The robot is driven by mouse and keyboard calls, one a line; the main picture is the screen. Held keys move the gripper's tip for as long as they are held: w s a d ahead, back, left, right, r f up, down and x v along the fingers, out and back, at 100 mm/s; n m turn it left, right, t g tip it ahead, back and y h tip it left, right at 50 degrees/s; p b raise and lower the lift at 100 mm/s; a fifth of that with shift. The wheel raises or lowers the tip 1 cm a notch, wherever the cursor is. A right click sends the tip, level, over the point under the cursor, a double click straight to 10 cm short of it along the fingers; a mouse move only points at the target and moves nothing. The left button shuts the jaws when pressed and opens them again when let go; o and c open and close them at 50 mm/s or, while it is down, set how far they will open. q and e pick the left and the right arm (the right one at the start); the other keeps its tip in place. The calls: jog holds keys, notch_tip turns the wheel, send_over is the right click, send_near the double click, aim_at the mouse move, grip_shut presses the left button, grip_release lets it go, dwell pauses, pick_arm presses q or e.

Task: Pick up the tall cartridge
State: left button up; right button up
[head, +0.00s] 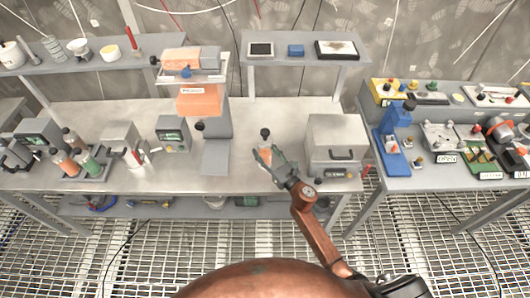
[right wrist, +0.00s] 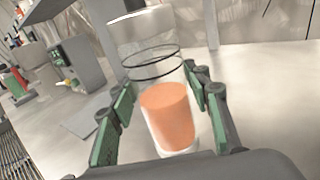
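The tall cartridge (head: 265,155) stands on the steel bench, a clear cylinder with orange contents in its lower part and a dark top. In the right wrist view the cartridge (right wrist: 168,112) fills the middle, with dark rings around its clear upper part. My right gripper (head: 270,158) reaches in from the lower right in the head view, its fingers around the cartridge. In the right wrist view its green-padded fingers (right wrist: 163,100) are on both sides of the cartridge, with a narrow gap showing at the left. Finger contact is not clearly visible. My left gripper is not in view.
A grey box (head: 336,140) with a handle stands close to the right of my gripper. An orange and grey stand (head: 203,115) is to the left. A rack of bottles (head: 88,172) is farther left. The blue device (head: 393,140) is on the right bench. Bare bench lies around the cartridge.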

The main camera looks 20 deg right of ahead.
jog(key=c, duration=1)
jog(key=shift+r, duration=0.1)
